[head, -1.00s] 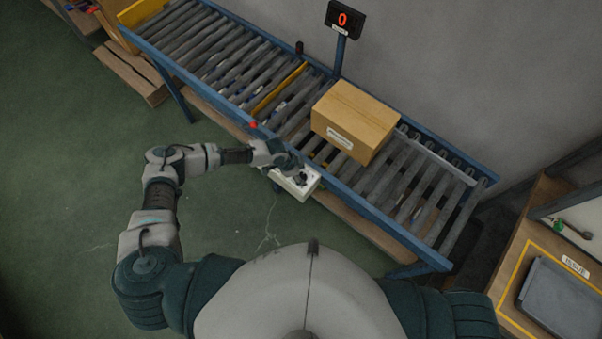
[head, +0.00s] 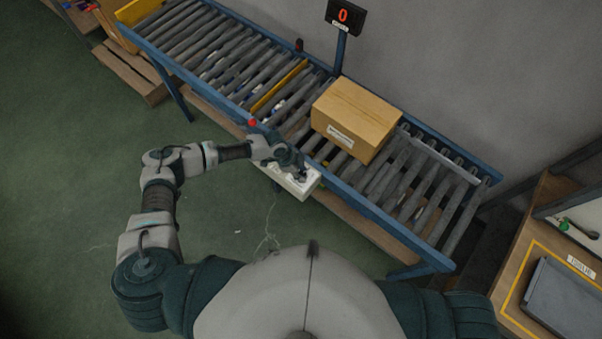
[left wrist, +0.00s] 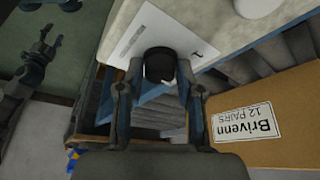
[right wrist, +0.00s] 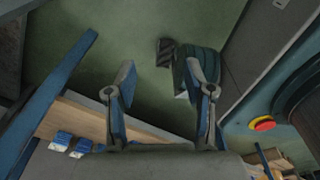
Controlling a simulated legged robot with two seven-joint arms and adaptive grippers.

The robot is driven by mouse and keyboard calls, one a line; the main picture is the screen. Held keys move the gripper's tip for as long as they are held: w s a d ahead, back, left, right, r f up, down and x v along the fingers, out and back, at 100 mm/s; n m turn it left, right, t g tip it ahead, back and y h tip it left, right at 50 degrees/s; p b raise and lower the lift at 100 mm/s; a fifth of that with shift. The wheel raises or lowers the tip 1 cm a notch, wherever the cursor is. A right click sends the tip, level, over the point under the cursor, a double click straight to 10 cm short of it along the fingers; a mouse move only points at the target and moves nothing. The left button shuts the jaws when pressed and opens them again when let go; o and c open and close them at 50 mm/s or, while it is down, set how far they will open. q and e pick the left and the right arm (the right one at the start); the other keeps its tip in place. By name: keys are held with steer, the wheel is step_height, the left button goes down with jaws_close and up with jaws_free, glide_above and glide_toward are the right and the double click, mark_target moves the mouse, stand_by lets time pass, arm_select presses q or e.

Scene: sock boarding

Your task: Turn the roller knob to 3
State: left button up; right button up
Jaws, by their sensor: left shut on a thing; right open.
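The roller knob (left wrist: 158,64) is a short black cylinder on a white panel with a printed mark beside it, too small to read surely. The panel is on a pale control box (head: 302,187) at the conveyor's near side. My left gripper (head: 298,172) is over this box. In the left wrist view its fingers (left wrist: 153,88) are on both sides of the knob, shut on it. The display (head: 344,16) on a post reads 0. My right gripper (right wrist: 160,80) is open and empty in the right wrist view; the head view does not show it.
A cardboard box (head: 355,112) sits on the roller conveyor (head: 215,60), right of a yellow bar (head: 279,87). A red button (head: 252,123) is on the near rail. A table with a grey tray (head: 562,300) is at the right. Green floor (head: 80,200) is clear at left.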

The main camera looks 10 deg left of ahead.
arm_select(q)
steer(key=m+b, duration=0.1)
steer(key=m+g+b, duration=0.1)
steer(key=shift+w+f+m, duration=0.15)
steer(key=shift+f+m, duration=0.05)
steer(key=shift+m, duration=0.1)
steer(key=m+g+b, duration=0.1)
steer(key=m+b, duration=0.2)
steer(key=shift+r+m+y, duration=0.15)
steer(key=shift+m+y, duration=0.15)
steer(key=shift+w+r+m+g, duration=0.1)
steer(key=shift+m+g, duration=0.2)
arm_select(e)
steer(key=w+a, duration=0.2)
steer(key=w, duration=0.8)
steer(key=shift+r, duration=0.25)
steer(key=shift+w, duration=0.15)
arm_select(q)
steer(key=o, duration=1.2)
steer(key=shift+c, duration=0.2)
arm_select(e)
steer(key=shift+a, duration=0.1)
arm_select(q)
steer(key=v, duration=1.2)
steer(key=shift+w, duration=0.1)
